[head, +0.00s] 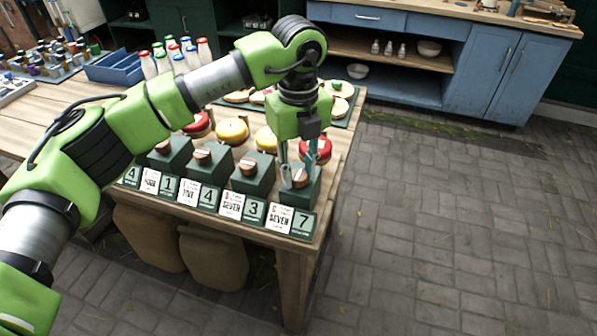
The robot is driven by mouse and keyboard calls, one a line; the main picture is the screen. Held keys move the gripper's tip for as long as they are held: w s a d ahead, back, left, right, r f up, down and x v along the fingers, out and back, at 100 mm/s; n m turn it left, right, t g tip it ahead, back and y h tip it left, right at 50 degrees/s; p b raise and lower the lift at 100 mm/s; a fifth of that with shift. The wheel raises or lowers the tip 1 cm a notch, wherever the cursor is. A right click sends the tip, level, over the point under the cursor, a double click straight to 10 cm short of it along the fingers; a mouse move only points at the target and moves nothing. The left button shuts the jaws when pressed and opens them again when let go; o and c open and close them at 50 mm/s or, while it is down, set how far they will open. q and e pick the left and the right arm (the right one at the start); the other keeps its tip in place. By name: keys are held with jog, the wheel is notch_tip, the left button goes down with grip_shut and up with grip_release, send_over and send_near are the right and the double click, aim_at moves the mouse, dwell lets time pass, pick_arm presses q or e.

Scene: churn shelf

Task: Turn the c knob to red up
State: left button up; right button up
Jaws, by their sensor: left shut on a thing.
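My left gripper (292,169) points down over the rightmost dark green box and is shut on its round copper-coloured knob (300,179). The fingers cover part of the knob, and which way its marking faces is too small to tell. The green box (304,194) stands at the table's front right corner. The small letter on the card is hard to read. My right gripper is not in view.
Similar boxes with knobs, one of them here (253,173), stand in a row to the left. Red and yellow round pieces (232,131) lie behind them. Bottles (180,62) and a blue tray (116,67) are farther back. The paved floor (460,200) at right is clear.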

aim_at(299, 175)
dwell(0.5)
pick_arm(q)
jog(key=o, duration=1.1)
jog(key=shift+r, duration=0.1)
notch_tip(299, 175, up, 12)
jog(key=shift+f, duration=0.1)
